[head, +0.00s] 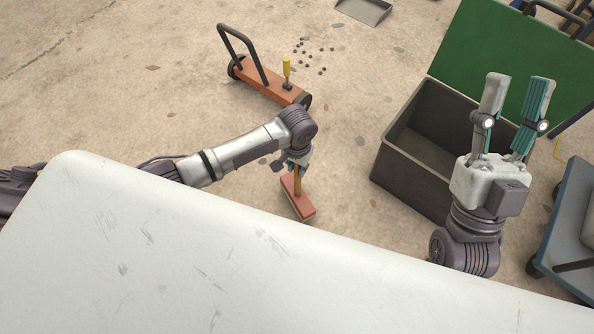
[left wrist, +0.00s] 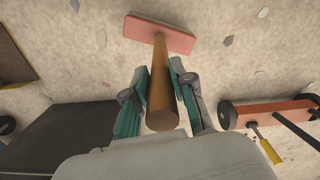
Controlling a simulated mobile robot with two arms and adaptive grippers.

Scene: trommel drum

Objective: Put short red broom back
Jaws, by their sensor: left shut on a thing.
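The short red broom (head: 297,196) has a red head and a brown wooden handle. In the head view it hangs below my left gripper (head: 298,166), its head low over or on the floor; I cannot tell if it touches. In the left wrist view the handle (left wrist: 161,85) lies between the fingers of my left gripper (left wrist: 160,90), with the red head (left wrist: 160,33) beyond the fingertips. My left gripper is shut on the handle. My right gripper (head: 516,95) is raised with its fingers apart and empty, in front of the dark bin.
A dark bin (head: 393,160) with a green lid (head: 500,50) stands open at the right. Small dark bits (head: 308,56) and a dustpan (head: 364,11) lie behind. A blue cart (head: 570,220) is at far right.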

